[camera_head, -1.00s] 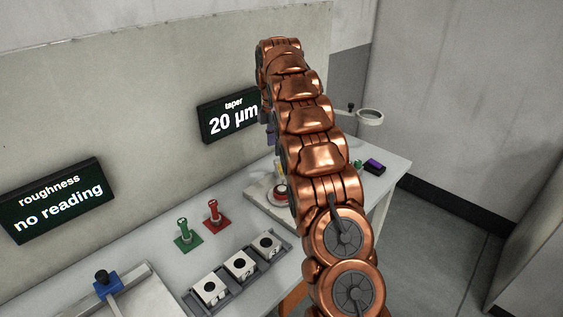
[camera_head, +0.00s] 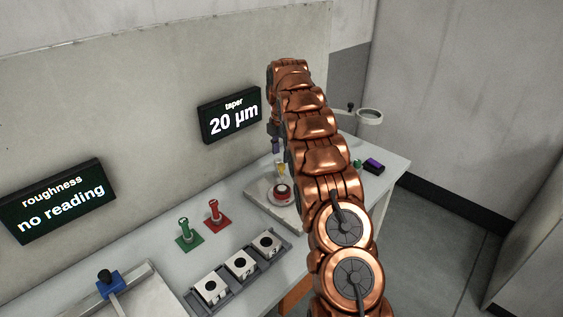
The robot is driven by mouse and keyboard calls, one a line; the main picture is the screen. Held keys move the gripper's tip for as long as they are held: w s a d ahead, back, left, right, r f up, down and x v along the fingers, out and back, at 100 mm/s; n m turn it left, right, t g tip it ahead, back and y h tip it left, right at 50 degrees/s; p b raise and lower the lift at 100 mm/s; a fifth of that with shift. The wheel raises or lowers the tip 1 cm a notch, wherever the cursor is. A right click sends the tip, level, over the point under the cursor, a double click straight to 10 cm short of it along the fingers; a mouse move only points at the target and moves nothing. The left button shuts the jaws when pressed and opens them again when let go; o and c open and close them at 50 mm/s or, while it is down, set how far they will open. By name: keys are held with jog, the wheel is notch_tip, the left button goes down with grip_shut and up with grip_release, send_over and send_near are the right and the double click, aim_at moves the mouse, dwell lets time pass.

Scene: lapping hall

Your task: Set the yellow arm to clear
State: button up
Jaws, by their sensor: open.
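The yellow arm (camera_head: 281,168) shows as a small yellow piece above a white plate (camera_head: 258,193) on the bench, partly hidden behind my copper arm. Just in front of it a red and white round part (camera_head: 282,192) sits on the plate. My gripper (camera_head: 275,147) hangs from the far end of my arm, a little above and to the left of the yellow arm in the picture. It is open and small in view, with part of it behind my arm. I cannot tell whether it touches anything.
A grey rack (camera_head: 222,285) holds three white blocks. A taper display (camera_head: 231,116) reads 20 µm; a roughness display (camera_head: 55,203) reads no reading. A ring-shaped part (camera_head: 369,117) stands at the back right.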

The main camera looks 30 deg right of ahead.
aim_at(282, 165)
jog(key=shift+f+p, duration=0.55)
jog(key=shift+f, duration=1.7)
grip_shut()
